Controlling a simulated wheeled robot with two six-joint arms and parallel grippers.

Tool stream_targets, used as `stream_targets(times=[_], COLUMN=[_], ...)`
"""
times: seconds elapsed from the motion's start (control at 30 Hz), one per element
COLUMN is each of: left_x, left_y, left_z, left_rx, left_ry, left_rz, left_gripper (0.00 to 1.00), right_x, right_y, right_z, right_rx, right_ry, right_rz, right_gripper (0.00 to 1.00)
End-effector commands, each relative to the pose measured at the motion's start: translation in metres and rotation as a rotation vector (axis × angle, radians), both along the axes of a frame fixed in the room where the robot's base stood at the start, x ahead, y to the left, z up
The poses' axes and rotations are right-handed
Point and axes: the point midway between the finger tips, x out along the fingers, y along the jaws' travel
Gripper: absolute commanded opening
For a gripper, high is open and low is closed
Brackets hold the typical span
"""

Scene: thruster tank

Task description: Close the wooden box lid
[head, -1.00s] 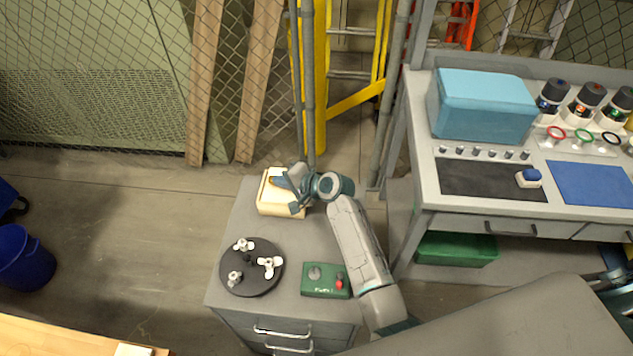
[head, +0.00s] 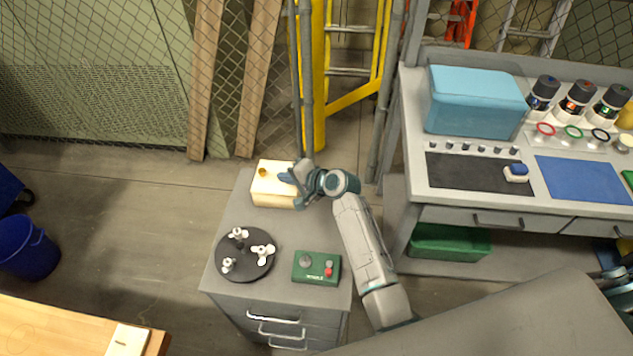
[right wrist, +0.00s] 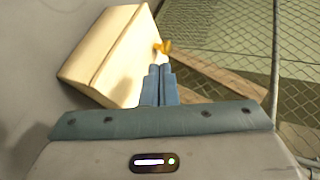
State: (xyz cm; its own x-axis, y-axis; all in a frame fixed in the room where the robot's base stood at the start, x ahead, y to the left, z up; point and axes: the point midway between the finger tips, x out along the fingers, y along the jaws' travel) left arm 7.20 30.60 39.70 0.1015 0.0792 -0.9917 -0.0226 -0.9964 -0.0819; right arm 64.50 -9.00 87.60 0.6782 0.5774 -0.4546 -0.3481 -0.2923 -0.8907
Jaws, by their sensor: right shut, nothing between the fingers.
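The cream wooden box (head: 272,198) stands at the back of the grey cabinet top. Its top looks covered and pale, with a small gold knob (head: 263,172) near the left side; I cannot tell whether the lid is fully flush. My right gripper (head: 285,177) is shut and empty at the right part of the box top. In the right wrist view the closed fingertips (right wrist: 160,70) are beside the box (right wrist: 112,55), close to the gold knob (right wrist: 163,47). Contact is unclear.
A black round plate (head: 245,253) with white propellers and a green control box (head: 316,268) sit on the cabinet (head: 222,285) in front. A workbench (head: 450,200) with a blue case (head: 475,102) is at right. A chain-link fence stands behind.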

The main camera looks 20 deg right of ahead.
Motion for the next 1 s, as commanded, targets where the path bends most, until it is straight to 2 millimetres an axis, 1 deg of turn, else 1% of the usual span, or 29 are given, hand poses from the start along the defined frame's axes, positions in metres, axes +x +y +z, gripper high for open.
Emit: stream_targets(times=[0.07,0.17,0.27,0.4,0.47,0.57,0.73,0.87,0.93,0.97,1.0], left_x=[-0.006,-0.008,0.001,0.02,0.024,0.02,0.005,0.002,0.003,0.003,0.003], left_y=[-0.006,-0.006,0.001,0.01,0.011,0.01,0.002,-0.002,-0.002,-0.002,-0.002], left_z=[-0.005,-0.009,-0.013,-0.015,-0.016,-0.017,-0.019,-0.02,-0.02,-0.02,-0.02], left_rx=[-0.006,-0.006,0.001,0.011,0.013,0.011,0.002,-0.002,-0.002,-0.002,-0.002], left_ry=[0.007,0.01,0.0,-0.024,-0.028,-0.024,-0.006,-0.002,-0.002,-0.002,-0.003], left_rz=[0.002,0.002,0.0,-0.004,-0.005,-0.004,-0.001,0.001,0.001,0.001,0.001], left_gripper=[0.42,0.42,0.42,0.42,0.42,0.42,0.42,0.42,0.42,0.42,0.42], right_x=[-0.008,-0.018,-0.03,-0.045,-0.05,-0.056,-0.059,-0.06,-0.067,-0.073,-0.083], right_y=[-0.007,-0.016,-0.026,-0.038,-0.042,-0.047,-0.049,-0.049,-0.052,-0.053,-0.057], right_z=[0.002,0.009,0.017,0.028,0.031,0.036,0.039,0.038,0.034,0.031,0.025], right_rx=[-0.002,-0.002,-0.003,-0.003,-0.002,-0.001,0.0,-0.004,-0.031,-0.055,-0.101], right_ry=[-0.002,-0.003,-0.003,-0.002,-0.001,-0.001,0.0,0.001,0.0,0.0,0.0], right_rz=[-0.001,0.0,0.0,0.0,0.0,0.0,0.0,0.001,0.01,0.017,0.032], right_gripper=[0.0,0.0,0.0,0.0,0.0,0.0,0.0,0.0,0.0,0.0,0.0])
